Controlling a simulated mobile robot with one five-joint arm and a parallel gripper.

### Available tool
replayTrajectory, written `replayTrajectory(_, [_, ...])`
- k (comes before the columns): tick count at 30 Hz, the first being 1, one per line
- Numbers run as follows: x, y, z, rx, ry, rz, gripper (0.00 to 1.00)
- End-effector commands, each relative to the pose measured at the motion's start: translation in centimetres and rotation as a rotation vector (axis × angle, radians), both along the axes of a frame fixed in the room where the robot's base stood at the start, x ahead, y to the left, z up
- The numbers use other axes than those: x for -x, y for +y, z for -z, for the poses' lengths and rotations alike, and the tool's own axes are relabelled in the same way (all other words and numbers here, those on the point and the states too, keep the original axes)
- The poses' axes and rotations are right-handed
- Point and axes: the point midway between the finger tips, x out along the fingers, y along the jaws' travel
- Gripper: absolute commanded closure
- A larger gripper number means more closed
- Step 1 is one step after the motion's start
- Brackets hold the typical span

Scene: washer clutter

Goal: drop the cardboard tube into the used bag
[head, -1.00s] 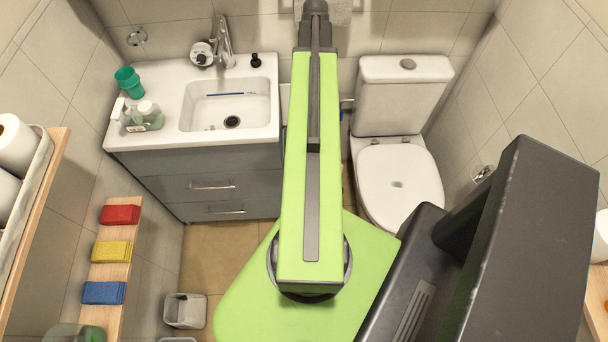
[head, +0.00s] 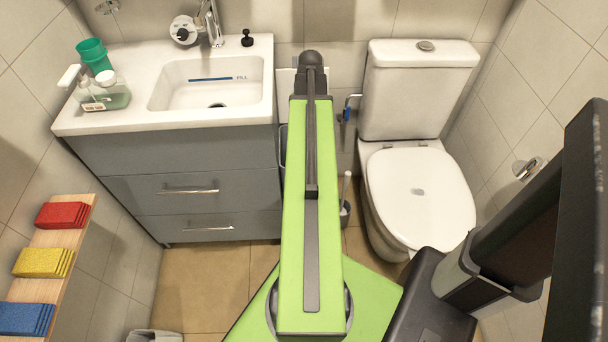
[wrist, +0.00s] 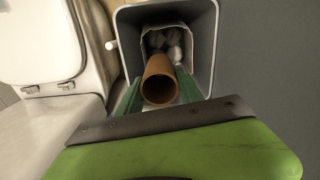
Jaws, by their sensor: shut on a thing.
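In the wrist view my gripper (wrist: 160,86) has its green fingers on both sides of a brown cardboard tube (wrist: 160,88). It is shut on the tube, whose open round end faces the camera. The tube overlaps the opening of a grey bin (wrist: 207,45), its far end toward the inside. I cannot tell how deep it reaches. A pale liner, which may be the used bag (wrist: 152,41), holds white crumpled pieces. In the head view my arm hides the gripper and the tube.
A white toilet (head: 415,190) stands right of my arm, with a brush holder (head: 345,212) beside it. A grey sink cabinet (head: 190,185) is on the left. A shelf (head: 55,238) with coloured cloths (head: 42,262) lines the left wall.

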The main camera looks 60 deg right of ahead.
Motion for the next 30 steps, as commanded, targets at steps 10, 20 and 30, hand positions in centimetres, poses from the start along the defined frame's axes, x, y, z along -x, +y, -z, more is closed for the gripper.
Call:
replayTrajectory(10, [0.0,0.0,4.6,0.000,0.000,0.000,0.94])
replayTrajectory(20, [0.1,-0.1,5.8,0.000,0.000,0.000,0.94])
replayTrajectory(30, [0.1,-0.1,5.8,0.000,0.000,0.000,0.31])
